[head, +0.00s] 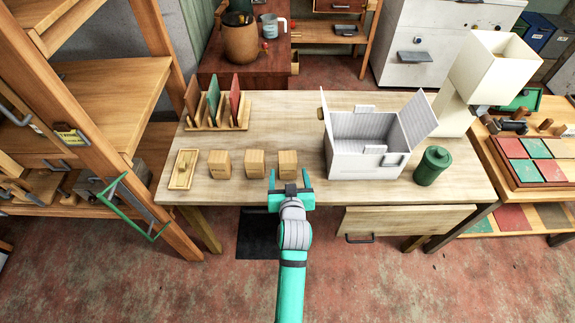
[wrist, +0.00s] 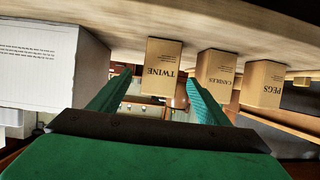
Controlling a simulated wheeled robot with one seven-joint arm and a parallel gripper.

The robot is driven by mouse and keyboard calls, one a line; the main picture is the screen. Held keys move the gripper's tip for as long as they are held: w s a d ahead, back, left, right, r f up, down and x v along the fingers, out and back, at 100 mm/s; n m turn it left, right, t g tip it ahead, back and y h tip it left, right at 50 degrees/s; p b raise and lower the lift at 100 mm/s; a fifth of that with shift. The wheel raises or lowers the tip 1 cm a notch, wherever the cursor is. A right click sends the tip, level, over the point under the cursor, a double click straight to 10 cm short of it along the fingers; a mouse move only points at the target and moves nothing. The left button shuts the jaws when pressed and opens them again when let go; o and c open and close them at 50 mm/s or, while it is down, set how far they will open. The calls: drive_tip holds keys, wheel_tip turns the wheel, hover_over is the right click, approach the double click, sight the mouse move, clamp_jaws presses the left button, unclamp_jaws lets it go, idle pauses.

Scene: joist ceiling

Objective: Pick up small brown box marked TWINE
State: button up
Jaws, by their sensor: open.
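The small brown box marked TWINE (wrist: 162,66) shows upside down in the wrist view, between and beyond my fingertips. In the head view the TWINE box (head: 287,162) is the rightmost of three similar brown boxes in a row on the wooden table (head: 290,115). My gripper (head: 289,178) is open and empty at the table's front edge, just in front of this box. Its green fingers (wrist: 158,82) point at the box, one toward each side. No contact shows.
The CANDLES box (wrist: 217,70) and PEGS box (wrist: 263,84) stand beside the TWINE box. A white open case (head: 366,160) and a green canister (head: 432,166) stand to the right. A small wooden tray (head: 182,170) lies at left; a rack (head: 217,122) stands behind.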

sight(289, 169)
drive_tip(key=x, duration=0.5)
drive_tip(key=shift+w+d, duration=0.1)
drive_tip(key=shift+w, duration=0.05)
drive_tip(key=shift+x, duration=2.65)
drive_tip(key=shift+r, duration=0.25)
drive_tip(key=c, duration=1.3)
